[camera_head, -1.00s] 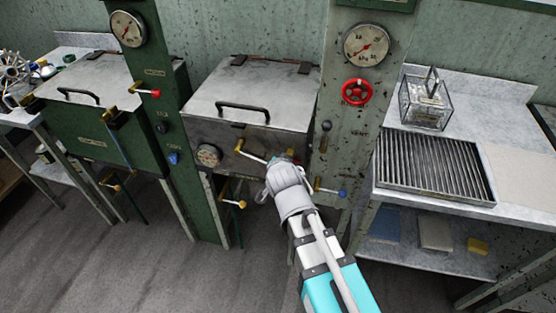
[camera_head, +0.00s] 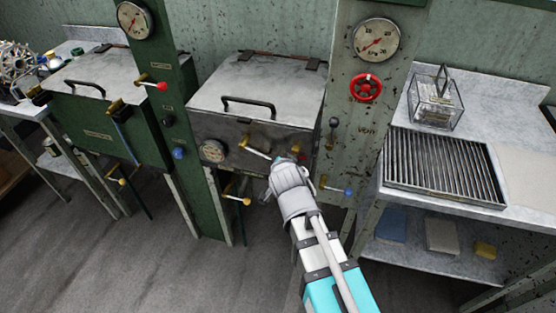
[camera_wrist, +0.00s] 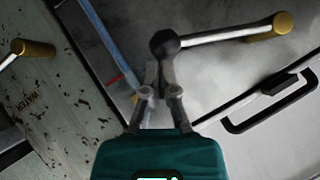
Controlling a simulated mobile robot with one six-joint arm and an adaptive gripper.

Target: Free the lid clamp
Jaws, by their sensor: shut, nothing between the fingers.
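The grey basin's lid (camera_head: 262,84) is down, with a black bar handle on top.
A post with a gauge, red valve wheel (camera_head: 366,87) and blue-knobbed lever stands right of the basin. A green basin (camera_head: 107,127) stands left. Open floor lies in front.

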